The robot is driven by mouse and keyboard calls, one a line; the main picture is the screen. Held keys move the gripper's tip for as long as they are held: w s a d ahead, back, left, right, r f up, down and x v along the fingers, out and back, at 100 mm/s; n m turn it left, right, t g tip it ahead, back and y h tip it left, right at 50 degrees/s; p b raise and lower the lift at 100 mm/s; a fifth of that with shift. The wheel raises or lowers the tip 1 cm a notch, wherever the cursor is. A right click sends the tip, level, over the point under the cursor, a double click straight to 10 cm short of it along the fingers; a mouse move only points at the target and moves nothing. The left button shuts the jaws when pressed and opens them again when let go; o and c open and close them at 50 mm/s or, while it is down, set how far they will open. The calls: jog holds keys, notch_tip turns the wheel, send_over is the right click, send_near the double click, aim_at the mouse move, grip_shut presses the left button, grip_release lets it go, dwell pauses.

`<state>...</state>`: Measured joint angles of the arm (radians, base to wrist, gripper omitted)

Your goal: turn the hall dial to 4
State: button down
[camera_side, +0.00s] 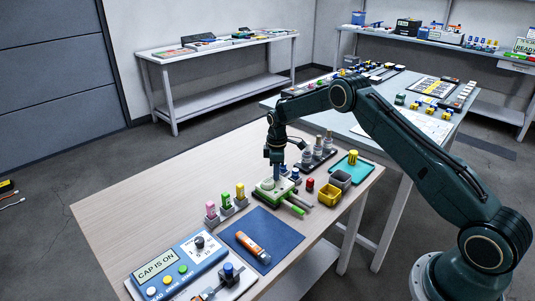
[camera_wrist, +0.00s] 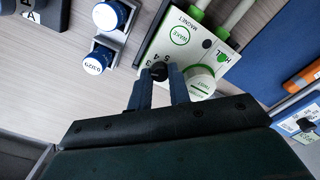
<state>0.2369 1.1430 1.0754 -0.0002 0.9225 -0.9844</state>
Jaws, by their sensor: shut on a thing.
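The hall unit (camera_side: 265,194) is a small white-and-green box on the wooden table in the side view. In the wrist view its white panel (camera_wrist: 205,48) bears a HALL label, a round green-ringed WAKE mark, the word MAGNET and printed dial numbers including 4 and 5. The hall dial (camera_wrist: 158,70) is a small black knob at the panel's edge. My gripper (camera_side: 276,175) points down over the unit. In the wrist view its two blue fingers are shut on the dial, one on each side. The dial's pointer is hidden or too small to read.
The table's far left is bare.

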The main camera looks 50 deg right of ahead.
jog(key=m, duration=0.6)
jog(key=shift+m, duration=0.3)
jog(key=m, duration=0.5)
jog(key=shift+m, duration=0.4)
jog(key=c, duration=1.3)
grip_release()
jog(key=shift+r, duration=0.15)
notch_tip(320, 180, up, 14)
jog(key=shift+f, duration=0.25)
